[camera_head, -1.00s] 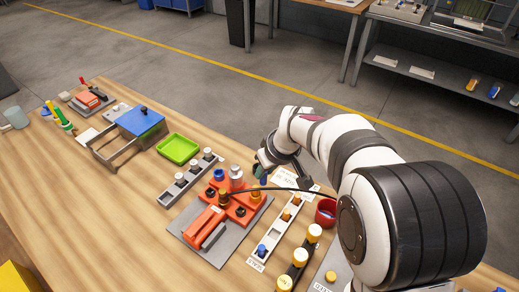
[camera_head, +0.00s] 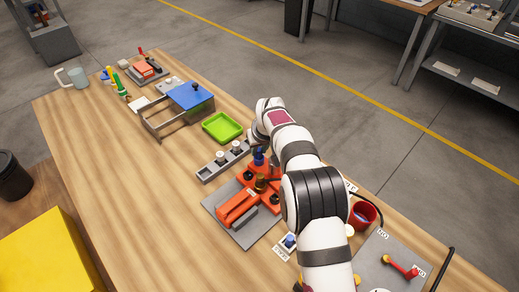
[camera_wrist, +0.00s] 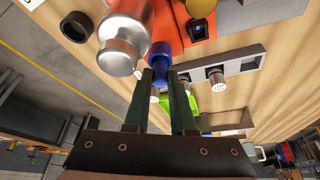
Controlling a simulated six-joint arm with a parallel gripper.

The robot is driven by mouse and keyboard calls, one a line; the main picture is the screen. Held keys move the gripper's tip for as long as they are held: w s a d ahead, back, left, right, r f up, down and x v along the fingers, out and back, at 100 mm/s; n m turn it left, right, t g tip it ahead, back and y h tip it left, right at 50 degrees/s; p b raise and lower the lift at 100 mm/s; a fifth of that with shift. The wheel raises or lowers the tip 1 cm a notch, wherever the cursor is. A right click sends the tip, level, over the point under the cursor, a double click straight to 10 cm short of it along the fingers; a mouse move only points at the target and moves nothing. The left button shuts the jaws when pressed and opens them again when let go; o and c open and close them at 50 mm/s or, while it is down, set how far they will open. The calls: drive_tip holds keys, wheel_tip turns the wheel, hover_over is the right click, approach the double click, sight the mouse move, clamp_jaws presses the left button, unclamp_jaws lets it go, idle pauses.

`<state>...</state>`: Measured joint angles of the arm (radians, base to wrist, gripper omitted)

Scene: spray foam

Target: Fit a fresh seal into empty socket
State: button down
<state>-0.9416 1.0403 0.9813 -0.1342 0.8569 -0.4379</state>
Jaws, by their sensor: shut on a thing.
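My gripper (camera_wrist: 162,82) is shut on a blue seal (camera_wrist: 159,52), a short round piece between the fingertips. In the head view the blue seal (camera_head: 258,158) shows at the far end of the orange fixture (camera_head: 238,206), partly behind my arm. In the wrist view the seal is close beside a silver cylinder (camera_wrist: 122,42) and the orange fixture (camera_wrist: 190,25). I cannot tell whether it is in a socket or just above one. The fixture also carries dark round openings and a brass-coloured piece (camera_head: 260,184).
A grey rack (camera_head: 207,174) with white-topped pieces stands left of the fixture. A green tray (camera_head: 222,127) and a blue-lidded box (camera_head: 190,97) lie beyond. A red cup (camera_head: 362,215) is to the right.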

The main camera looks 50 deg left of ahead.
drive_tip(key=shift+f, duration=0.3)
drive_tip(key=c, duration=0.8)
unclamp_jaws()
drive_tip(key=shift+o, duration=0.2)
drive_tip(key=shift+r, duration=0.1)
